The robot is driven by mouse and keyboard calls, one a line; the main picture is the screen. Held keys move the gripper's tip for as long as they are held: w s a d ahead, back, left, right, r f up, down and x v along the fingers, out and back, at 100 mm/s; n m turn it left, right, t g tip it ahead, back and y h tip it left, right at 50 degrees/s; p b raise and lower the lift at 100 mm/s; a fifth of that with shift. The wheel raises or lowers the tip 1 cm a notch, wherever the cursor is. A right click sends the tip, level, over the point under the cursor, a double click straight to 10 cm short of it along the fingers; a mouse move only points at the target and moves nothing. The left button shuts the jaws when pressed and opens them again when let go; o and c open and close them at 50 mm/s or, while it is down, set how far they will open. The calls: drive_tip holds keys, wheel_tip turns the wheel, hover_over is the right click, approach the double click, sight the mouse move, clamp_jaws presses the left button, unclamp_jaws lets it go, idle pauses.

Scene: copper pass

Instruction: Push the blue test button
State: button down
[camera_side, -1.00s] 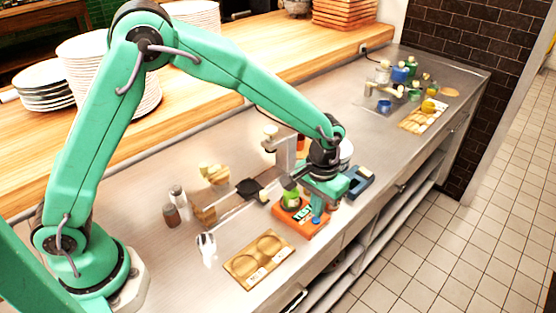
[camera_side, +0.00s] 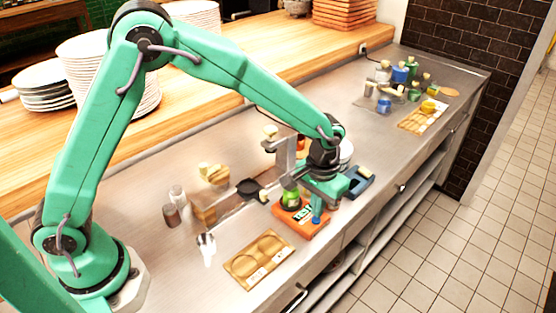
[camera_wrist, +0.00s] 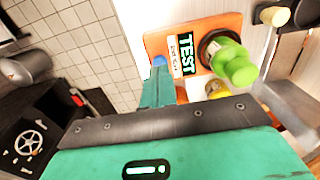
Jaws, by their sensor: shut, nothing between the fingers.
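The orange test box (camera_side: 290,224) sits on the steel counter near its front edge, with a "TEST" label on top. Its blue test button (camera_side: 316,220) is at the front right corner; the button also shows in the wrist view (camera_wrist: 159,61), just past the fingertips. My gripper (camera_side: 316,209) is shut and empty, pointing down over the button. Its fingertips look at or very close to the button, and I cannot tell whether they press it. A green knob (camera_wrist: 233,62) stands on the same box, beside the label.
A wooden tray with two round recesses (camera_side: 239,266) lies left of the box. A dark blue tray (camera_side: 359,187) is behind my gripper. A grey metal stand (camera_side: 283,157) rises behind the box. Several small jars stand at the far right.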

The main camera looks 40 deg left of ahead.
drive_tip(key=shift+f, duration=1.05)
drive_tip(key=shift+r, duration=0.15)
idle(0.4)
drive_tip(key=shift+r, duration=0.9)
drive_tip(key=shift+r, duration=0.1)
drive_tip(key=shift+r, duration=2.4)
